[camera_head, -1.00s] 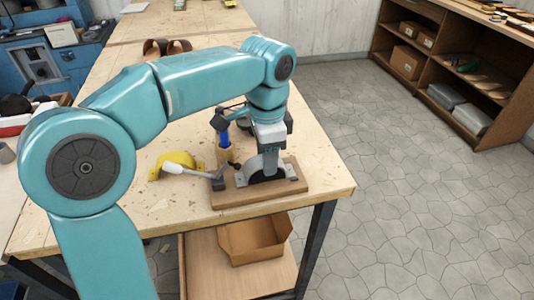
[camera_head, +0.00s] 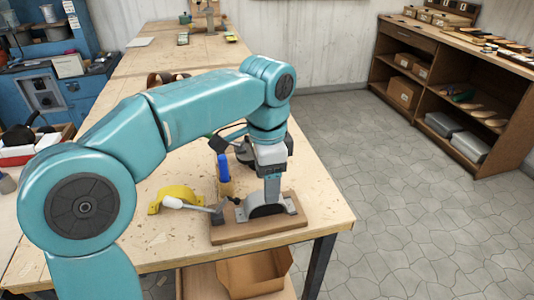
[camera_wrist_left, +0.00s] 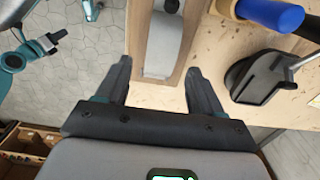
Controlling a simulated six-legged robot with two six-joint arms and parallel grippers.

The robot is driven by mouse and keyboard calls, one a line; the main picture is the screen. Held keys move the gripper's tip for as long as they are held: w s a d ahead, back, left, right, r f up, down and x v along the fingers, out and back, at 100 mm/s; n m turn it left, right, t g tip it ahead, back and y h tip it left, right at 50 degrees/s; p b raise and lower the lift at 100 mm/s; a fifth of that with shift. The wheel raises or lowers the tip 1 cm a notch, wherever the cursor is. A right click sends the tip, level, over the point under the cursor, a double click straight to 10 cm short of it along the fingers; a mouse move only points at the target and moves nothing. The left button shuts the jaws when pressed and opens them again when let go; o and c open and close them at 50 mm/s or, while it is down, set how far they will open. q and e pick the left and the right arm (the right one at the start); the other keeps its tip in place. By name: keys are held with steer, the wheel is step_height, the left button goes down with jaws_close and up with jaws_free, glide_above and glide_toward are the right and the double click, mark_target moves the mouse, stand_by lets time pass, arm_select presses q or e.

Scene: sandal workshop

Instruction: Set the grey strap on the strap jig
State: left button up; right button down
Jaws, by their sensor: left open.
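The grey strap (camera_head: 255,199) arches over the dark half-round form of the strap jig, with a foot of it visible on the left side. The jig's wooden base (camera_head: 232,232) sits near the table's front right corner. In the left wrist view the strap (camera_wrist_left: 163,45) shows as a wide grey band along the wooden base (camera_wrist_left: 186,50). My left gripper (camera_head: 272,192) points down over the top of the jig and hides part of the strap. In the left wrist view my left gripper (camera_wrist_left: 160,70) is open, its fingers apart with the strap's end between and beyond them.
A cardboard box (camera_head: 255,275) is below the tabletop. The floor to the right is clear.

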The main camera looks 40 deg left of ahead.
arm_select(q)
step_height(320, 180, up, 8)
steer(key=p, duration=0.2)
steer(key=shift+r, duration=0.2)
stand_by(0.4)
